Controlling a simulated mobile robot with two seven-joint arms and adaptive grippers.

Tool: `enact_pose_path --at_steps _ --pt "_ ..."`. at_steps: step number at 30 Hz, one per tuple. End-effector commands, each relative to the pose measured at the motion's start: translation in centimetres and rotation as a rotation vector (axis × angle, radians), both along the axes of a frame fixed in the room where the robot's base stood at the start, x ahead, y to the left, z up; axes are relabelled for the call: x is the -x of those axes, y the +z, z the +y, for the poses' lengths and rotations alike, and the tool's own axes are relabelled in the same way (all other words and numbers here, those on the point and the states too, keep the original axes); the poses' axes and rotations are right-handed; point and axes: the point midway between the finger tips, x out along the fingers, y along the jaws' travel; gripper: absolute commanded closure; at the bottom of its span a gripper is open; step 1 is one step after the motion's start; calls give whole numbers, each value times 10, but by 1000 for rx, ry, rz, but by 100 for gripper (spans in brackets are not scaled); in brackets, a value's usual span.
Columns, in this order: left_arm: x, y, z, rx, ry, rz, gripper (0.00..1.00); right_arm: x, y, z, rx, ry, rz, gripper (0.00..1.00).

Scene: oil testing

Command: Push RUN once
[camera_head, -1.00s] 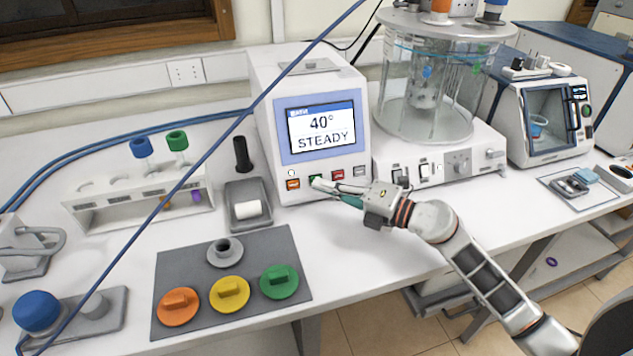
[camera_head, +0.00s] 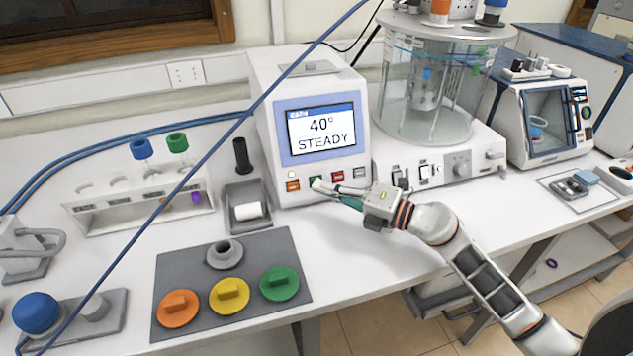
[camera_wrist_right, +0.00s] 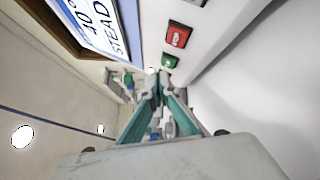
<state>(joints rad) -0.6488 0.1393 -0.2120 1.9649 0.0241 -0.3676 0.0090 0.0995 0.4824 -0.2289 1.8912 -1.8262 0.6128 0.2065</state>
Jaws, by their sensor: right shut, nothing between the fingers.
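The white bath unit (camera_head: 264,110) has a screen (camera_head: 321,129) reading "40° STEADY". Below it is a row of small buttons: orange (camera_head: 293,186), green (camera_head: 317,180), red (camera_head: 337,176) and grey (camera_head: 359,172). Their labels are too small to read, so I cannot tell which is RUN. My right gripper (camera_head: 322,187) is shut and empty, its fingertips at the green button and partly covering it. In the right wrist view the green button (camera_wrist_right: 169,61) and red button (camera_wrist_right: 177,36) lie just beyond the fingertips (camera_wrist_right: 154,82). I cannot tell whether they touch. My left gripper is not in view.
A glass bath vessel (camera_head: 421,100) stands right of the unit. A grey tray (camera_head: 247,194) with a white cylinder sits to its left. A grey mat (camera_head: 208,314) with coloured caps lies in front. A blue cable (camera_head: 207,153) crosses the view.

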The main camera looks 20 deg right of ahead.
Motion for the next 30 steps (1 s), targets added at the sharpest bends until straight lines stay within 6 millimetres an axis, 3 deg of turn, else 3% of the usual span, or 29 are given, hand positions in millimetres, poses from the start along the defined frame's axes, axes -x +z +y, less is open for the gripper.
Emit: enact_pose_path --at_steps 30 --pt "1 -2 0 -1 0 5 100 -8 -3 0 0 0 0 100"
